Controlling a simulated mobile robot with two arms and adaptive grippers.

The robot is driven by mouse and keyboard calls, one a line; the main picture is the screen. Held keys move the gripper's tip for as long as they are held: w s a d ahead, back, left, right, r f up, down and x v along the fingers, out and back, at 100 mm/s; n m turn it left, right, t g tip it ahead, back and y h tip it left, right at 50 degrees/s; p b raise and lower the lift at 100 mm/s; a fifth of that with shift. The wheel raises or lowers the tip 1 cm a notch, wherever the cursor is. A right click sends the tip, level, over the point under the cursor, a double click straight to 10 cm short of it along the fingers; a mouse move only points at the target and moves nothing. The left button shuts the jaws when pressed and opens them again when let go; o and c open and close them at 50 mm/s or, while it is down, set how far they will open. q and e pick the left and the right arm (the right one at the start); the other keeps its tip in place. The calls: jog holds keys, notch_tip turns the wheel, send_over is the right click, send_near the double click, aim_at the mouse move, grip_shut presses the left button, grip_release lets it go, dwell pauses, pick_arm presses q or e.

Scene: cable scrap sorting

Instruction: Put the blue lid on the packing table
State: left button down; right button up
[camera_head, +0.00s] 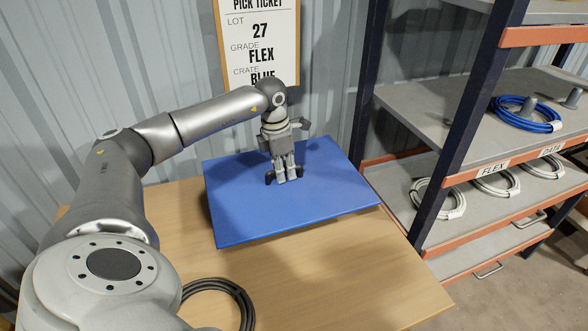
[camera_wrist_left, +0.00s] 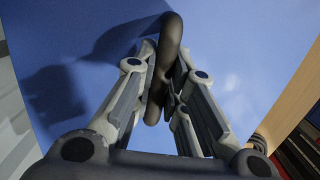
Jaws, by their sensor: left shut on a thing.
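The blue lid (camera_head: 235,212) is a flat blue panel lying level at the back of the wooden packing table (camera_head: 330,275), over its surface. I cannot tell whether it rests on the table or hangs slightly above it. My left gripper (camera_head: 284,177) points down at the lid's middle and is shut on its dark handle. In the left wrist view the fingers (camera_wrist_left: 163,88) close around the dark handle bar (camera_wrist_left: 171,38), with the blue panel (camera_wrist_left: 230,50) behind. My right gripper is in neither view.
A black cable coil (camera_head: 240,297) lies at the table's front. A pick ticket board (camera_head: 259,45) reading lot 27, FLEX, BLUE hangs behind. To the right stands a rack with a dark post (camera_head: 455,135), holding a blue coil (camera_head: 527,115) and white coils (camera_head: 440,198). The table's front right is clear.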

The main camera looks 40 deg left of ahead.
pick_arm(q)
jog(key=w+f+b, duration=0.4)
jog(key=f, duration=0.1)
jog(key=shift+w+a+f, duration=0.15)
jog(key=shift+w+a, duration=0.15)
jog(key=shift+w, duration=0.1)
jog(key=shift+w+a+f+b, duration=0.1)
jog(key=shift+w+f+b, duration=0.15)
jog(key=shift+w+b, duration=0.1)
jog(key=shift+w+f+b, duration=0.1)
jog(key=shift+f+b, duration=0.4)
jog(key=shift+b, duration=0.05)
notch_tip(320, 180, down, 3)
jog(key=shift+r+b, duration=0.2)
jog(key=shift+b, duration=1.05)
jog(key=shift+r, duration=0.1)
jog(key=c, duration=1.8)
grip_release()
jog(key=o, duration=0.3)
